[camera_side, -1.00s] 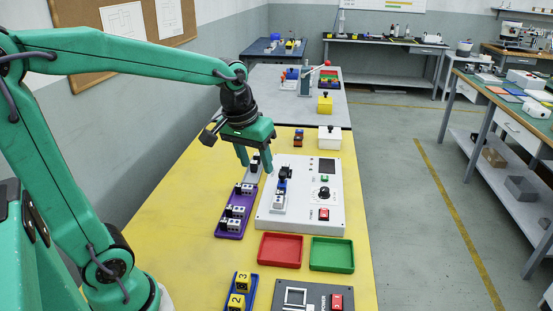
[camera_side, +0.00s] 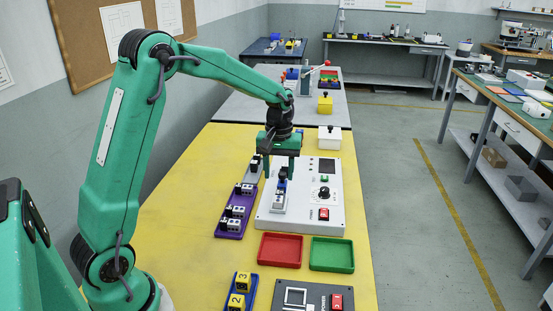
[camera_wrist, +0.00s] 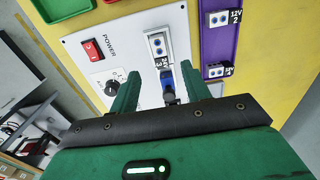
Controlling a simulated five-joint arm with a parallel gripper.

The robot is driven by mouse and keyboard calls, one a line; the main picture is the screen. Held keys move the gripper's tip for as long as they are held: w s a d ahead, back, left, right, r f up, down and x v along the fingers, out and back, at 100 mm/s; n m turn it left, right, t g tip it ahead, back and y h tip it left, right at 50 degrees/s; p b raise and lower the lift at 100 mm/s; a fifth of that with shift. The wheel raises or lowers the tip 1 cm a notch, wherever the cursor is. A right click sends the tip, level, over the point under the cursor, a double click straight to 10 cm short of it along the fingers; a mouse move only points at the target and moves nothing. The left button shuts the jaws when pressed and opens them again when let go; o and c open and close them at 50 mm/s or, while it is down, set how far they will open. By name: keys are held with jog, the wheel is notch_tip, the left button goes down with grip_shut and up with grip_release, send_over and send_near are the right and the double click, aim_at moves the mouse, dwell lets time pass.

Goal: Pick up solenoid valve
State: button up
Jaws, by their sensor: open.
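A grey solenoid valve with a dark label (camera_side: 278,203) sits in a slot on the white test panel (camera_side: 325,207), beside a blue part with a black knob (camera_side: 282,184). In the wrist view the valve (camera_wrist: 157,43) shows holes in its grey body, and the blue and black part (camera_wrist: 167,84) lies nearer to me. My gripper (camera_side: 279,179) is open and empty, above the left part of the panel. In the wrist view its fingers (camera_wrist: 160,71) stand either side of the blue and black part. Whether they touch it I cannot tell.
A purple tray (camera_side: 222,231) with several similar valves stands left of the panel. A red tray (camera_side: 280,249) and a green tray (camera_side: 331,254) lie in front. A white box (camera_side: 329,140) is behind the panel. The yellow table (camera_side: 180,205) is clear on the left.

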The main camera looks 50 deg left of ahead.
aim_at(279, 196)
jog(key=shift+f, duration=0.1)
jog(key=shift+f, duration=1.25)
jog(key=shift+f, duration=0.1)
jog(key=shift+w+a+f, duration=0.1)
jog(key=shift+f, duration=2.4)
jog(key=shift+c, duration=0.2)
grip_shut()
